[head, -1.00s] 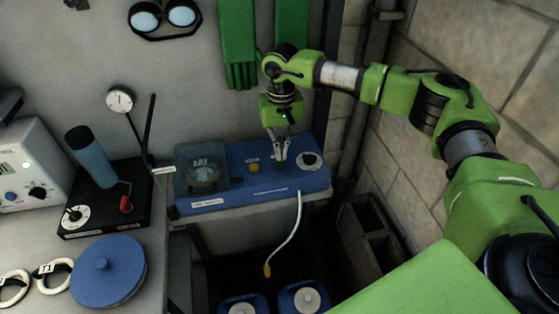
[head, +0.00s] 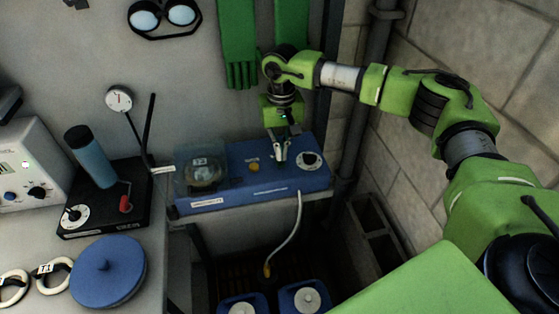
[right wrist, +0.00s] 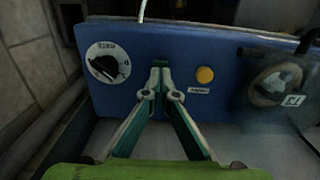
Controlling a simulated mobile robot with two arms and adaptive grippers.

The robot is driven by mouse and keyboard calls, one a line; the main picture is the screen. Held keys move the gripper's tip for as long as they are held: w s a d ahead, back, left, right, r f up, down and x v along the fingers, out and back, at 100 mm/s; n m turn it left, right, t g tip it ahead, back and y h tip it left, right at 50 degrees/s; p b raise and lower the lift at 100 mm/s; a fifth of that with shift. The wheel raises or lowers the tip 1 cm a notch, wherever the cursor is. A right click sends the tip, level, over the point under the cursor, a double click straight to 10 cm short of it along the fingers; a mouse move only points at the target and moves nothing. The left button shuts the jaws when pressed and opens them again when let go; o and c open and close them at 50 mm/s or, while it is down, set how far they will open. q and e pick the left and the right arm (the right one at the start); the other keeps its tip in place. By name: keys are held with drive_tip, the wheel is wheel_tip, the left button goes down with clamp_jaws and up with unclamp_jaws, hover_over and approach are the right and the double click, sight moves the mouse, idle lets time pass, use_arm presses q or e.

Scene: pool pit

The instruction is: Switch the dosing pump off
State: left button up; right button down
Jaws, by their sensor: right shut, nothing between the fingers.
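The dosing pump is a blue box (head: 240,193) on a ledge against the back wall. It has a clear-covered pump head (head: 203,174) at left, a yellow button or lamp (head: 254,167) in the middle and a round white dial with a black knob (head: 309,160) at right. The right wrist view shows the dial (right wrist: 107,65) and the yellow piece (right wrist: 205,75) on either side of my fingers. My right gripper (head: 279,158) is shut and empty, its tips at the pump's top face between them. Whether the tips touch is unclear; any switch beneath them is hidden.
A pale hose (head: 297,225) hangs from the pump's front towards blue canisters (head: 305,299) below. Left of the pump stand a black stirrer base (head: 105,210) with a blue bottle (head: 91,157) and a blue lid (head: 106,272). A block wall (head: 500,70) and pipe bound the right side.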

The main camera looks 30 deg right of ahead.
sight(281, 164)
drive_tip(key=shift+f+b, duration=1)
drive_tip(key=shift+f, duration=0.35)
idle(0.4)
drive_tip(key=shift+s, duration=0.1)
drive_tip(key=shift+r+p, duration=0.55)
drive_tip(key=shift+r, duration=0.25)
drive_tip(key=shift+r+p, duration=1.35)
drive_tip(key=shift+r, duration=1.4)
